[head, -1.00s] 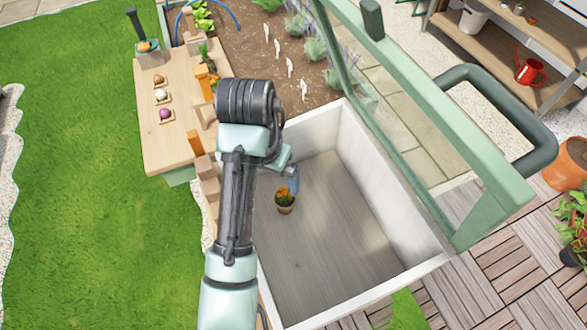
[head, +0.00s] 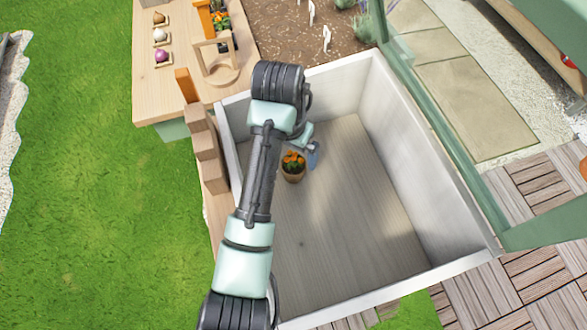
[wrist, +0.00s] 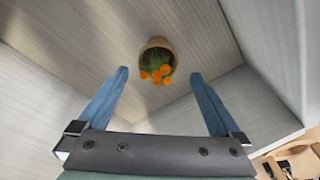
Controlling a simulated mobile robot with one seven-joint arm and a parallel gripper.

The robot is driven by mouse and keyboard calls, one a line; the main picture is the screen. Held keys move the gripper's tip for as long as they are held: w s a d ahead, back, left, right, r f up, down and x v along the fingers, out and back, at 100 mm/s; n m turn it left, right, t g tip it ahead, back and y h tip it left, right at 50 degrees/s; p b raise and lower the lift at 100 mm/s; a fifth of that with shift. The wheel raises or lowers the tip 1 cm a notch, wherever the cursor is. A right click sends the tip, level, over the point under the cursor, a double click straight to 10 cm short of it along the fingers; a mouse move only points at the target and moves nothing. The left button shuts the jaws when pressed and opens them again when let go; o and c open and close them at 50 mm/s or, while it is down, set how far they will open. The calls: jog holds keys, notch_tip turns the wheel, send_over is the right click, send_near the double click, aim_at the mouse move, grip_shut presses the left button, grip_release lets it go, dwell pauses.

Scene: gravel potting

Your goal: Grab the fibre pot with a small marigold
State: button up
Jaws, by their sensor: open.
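The fibre pot with a small marigold (head: 293,167) stands upright on the wooden floor of the open white-walled box. It is brown, with orange flowers and green leaves. It also shows in the wrist view (wrist: 157,60), just beyond the fingertips and roughly centred between them. My gripper (wrist: 158,75) is open and empty, with its two blue fingers spread apart. In the head view, only one blue finger of my gripper (head: 313,155) shows clearly, close beside the pot on its right. My arm hides part of the box behind it.
White walls (head: 415,165) surround the box floor (head: 345,220), which is clear right of the pot. A green-framed lid (head: 480,200) stands open at the right.

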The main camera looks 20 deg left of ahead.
aim_at(293, 165)
jog(key=f, duration=0.2)
jog(key=f+b, duration=0.1)
jog(key=f, duration=0.1)
jog(key=shift+s+d+f, duration=0.15)
jog(key=shift+s+f, duration=0.05)
jog(key=shift+w+f+b, duration=0.15)
jog(key=shift+f+b, duration=0.2)
jog(key=shift+f, duration=0.2)
jog(key=shift+r, duration=0.1)
jog(key=c, duration=1.4)
